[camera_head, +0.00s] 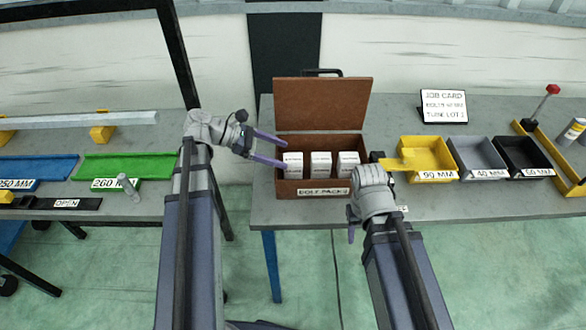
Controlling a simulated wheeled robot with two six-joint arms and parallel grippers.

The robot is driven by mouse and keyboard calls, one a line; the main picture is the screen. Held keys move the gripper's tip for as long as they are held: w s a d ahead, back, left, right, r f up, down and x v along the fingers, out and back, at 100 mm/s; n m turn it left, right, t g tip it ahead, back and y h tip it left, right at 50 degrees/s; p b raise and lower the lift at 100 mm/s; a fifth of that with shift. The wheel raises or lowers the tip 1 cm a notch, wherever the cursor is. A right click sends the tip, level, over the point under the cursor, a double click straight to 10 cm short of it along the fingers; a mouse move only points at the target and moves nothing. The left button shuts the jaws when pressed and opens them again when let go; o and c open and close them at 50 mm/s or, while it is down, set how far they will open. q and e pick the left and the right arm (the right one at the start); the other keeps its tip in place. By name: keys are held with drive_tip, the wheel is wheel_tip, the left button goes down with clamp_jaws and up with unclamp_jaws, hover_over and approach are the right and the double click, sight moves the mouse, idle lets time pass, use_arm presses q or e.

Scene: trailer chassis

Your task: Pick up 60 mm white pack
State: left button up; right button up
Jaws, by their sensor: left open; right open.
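Three white packs stand side by side in an open brown box labelled "BOLT PACKS" (322,90): a left pack (293,165), a middle pack (321,164) and a right pack (347,163). Any size print on them is too small to read. My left gripper (283,152) is open and empty, its purple fingers pointing right at the box's left side, close to the left pack. My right gripper (368,184) is at the box's front right corner. Its fingers are mostly hidden behind its wrist, and I see no pack in it.
Right of the box stand a yellow 90 MM bin (428,158), a grey 40 MM bin (478,157) and a black bin (524,156). A job card (443,106) stands behind them. A green 260 MM tray (125,166) lies on the left table.

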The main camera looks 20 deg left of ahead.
sight(291, 158)
use_arm(q)
drive_tip(key=shift+d+f, duration=0.1)
drive_tip(key=b+x, duration=0.1)
drive_tip(key=x, duration=0.1)
drive_tip(key=b+x, duration=0.2)
drive_tip(key=shift+w+f, duration=0.15)
drive_tip(key=shift+f, duration=0.25)
drive_tip(key=shift+w+d+f, duration=0.1)
drive_tip(key=shift+w+d, duration=0.05)
drive_tip(key=shift+d, duration=0.1)
drive_tip(key=shift+c, duration=0.2)
clamp_jaws()
